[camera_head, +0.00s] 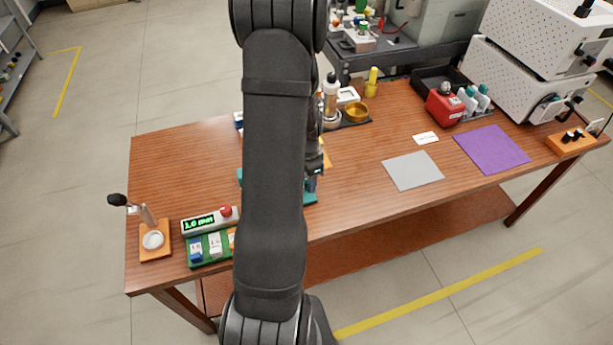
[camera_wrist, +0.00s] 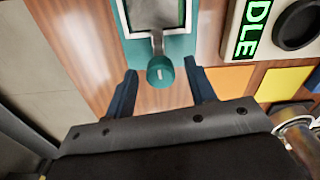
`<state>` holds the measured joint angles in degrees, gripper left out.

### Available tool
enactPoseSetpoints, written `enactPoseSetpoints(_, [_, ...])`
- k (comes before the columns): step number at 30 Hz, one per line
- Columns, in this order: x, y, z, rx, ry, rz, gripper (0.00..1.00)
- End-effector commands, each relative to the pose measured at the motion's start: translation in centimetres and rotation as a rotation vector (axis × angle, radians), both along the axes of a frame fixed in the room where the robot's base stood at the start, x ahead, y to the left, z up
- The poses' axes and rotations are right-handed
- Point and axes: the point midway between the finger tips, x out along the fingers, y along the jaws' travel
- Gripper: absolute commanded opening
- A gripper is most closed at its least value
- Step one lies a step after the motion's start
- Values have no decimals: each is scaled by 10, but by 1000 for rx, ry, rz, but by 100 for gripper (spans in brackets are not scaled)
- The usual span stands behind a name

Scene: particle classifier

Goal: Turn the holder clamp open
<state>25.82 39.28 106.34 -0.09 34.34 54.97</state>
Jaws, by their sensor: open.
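In the wrist view, the teal holder (camera_wrist: 180,48) lies at the top, with a pale grey square inside its frame. Its clamp lever (camera_wrist: 157,42) is a short grey arm that points towards my gripper and ends in a round teal knob (camera_wrist: 160,72). My gripper (camera_wrist: 161,74) is open, with one blue finger on each side of the knob. Gaps show between the knob and both fingers. In the head view, the teal holder (camera_head: 309,198) is mostly hidden behind my arm, and my gripper (camera_head: 314,168) is just above it, partly hidden.
In the wrist view, a device with a green display (camera_wrist: 253,28) stands right of the holder, beside orange and yellow patches. In the head view, a red-button display unit (camera_head: 208,221) and an orange-based stand (camera_head: 155,252) are at left. A grey mat (camera_head: 412,171) lies at right.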

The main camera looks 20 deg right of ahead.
Motion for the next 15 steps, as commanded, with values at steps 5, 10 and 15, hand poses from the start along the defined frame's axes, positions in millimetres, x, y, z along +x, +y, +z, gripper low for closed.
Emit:
enactPoseSetpoints(5, [0,0,0,0,0,0,29])
enactPoseSetpoints(10, [0,0,0,0,0,0,6])
enactPoseSetpoints(15, [0,0,0,0,0,11,6])
